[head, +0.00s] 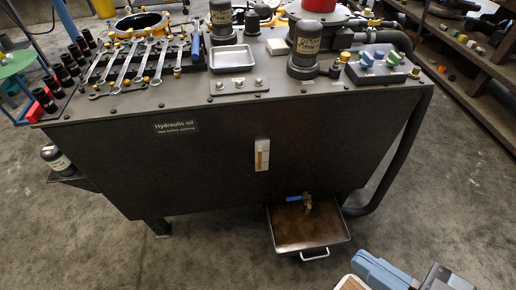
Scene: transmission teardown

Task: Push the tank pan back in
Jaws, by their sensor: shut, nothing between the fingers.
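The tank pan (282,241) is a shallow metal tray with a brown inside. It sits low under the front of the dark hydraulic oil tank (215,165). Its front part sticks out past the tank's lower edge, and its back part is hidden under the tank. A light handle (315,255) is on the pan's front wall. A valve with a blue lever (306,200) hangs over the pan from the tank's bottom.
Wrenches (130,65), a small tray (231,58) and dark canisters stand on the tank top. A thick pipe (400,150) runs down the tank's right side. A shelf (470,70) stands at the right. The floor (200,262) in front left of the pan is clear.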

